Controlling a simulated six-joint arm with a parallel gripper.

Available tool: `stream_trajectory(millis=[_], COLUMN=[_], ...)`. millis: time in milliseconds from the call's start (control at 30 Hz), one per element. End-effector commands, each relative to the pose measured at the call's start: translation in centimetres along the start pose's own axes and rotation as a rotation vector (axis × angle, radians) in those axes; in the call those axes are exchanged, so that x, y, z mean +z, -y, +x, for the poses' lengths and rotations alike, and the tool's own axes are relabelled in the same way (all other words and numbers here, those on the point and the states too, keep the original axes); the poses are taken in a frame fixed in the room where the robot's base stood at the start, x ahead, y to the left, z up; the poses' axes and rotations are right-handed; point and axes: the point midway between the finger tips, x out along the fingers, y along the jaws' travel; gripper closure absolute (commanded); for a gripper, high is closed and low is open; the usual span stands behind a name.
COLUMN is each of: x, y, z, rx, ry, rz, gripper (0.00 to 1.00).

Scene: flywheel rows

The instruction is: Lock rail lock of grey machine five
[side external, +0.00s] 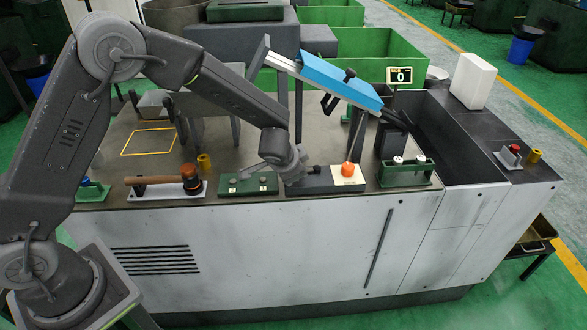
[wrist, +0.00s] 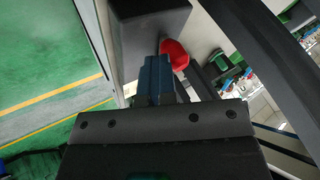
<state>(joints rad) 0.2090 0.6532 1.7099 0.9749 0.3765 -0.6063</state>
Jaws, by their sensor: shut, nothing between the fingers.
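The grey machine (side external: 270,250) has a dark top and a pale front panel. Near its front edge, an orange-red ball knob (side external: 347,169) sits at the low end of a thin slanting rod, over a cream plate (side external: 349,181). In the wrist view the red knob (wrist: 175,53) shows just beyond and right of the fingertips; I cannot tell whether they touch. My gripper (side external: 316,170) is low over the front edge, left of the knob. Its fingers (wrist: 157,75) are shut and empty. A blue tilted rail (side external: 340,80) with a black knob stands above. Which part is the rail lock is unclear.
Left along the edge are a green block (side external: 247,184) and a wooden-handled tool (side external: 165,184). To the right are a green holder (side external: 406,174), a counter reading 0 (side external: 401,76), a white box (side external: 473,81) and a red button (side external: 514,149). Space in front of the panel is clear.

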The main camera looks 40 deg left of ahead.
Motion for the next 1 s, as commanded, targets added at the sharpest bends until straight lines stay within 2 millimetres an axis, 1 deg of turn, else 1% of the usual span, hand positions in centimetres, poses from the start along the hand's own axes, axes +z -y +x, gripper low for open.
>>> stream_trajectory(millis=[300,367,467,600,667,800,900,1000], x=[0.1,0.2,0.3,0.7,0.7,1.0,1.1,1.3], y=[0.1,-0.2,-1.2,-3.6,-3.0,-2.7,-2.6,-2.4], z=[0.0,-0.2,-0.9,-2.5,-4.0,-7.1,-9.0,-10.4], rx=[-0.003,-0.003,-0.001,0.001,-0.003,-0.002,-0.001,-0.002], ry=[0.005,0.005,0.002,-0.001,-0.004,-0.004,-0.004,-0.002], rz=[-0.001,0.001,0.003,0.006,-0.002,-0.002,-0.001,-0.001], gripper=[1.00,1.00,1.00,1.00,1.00,1.00,1.00,1.00])
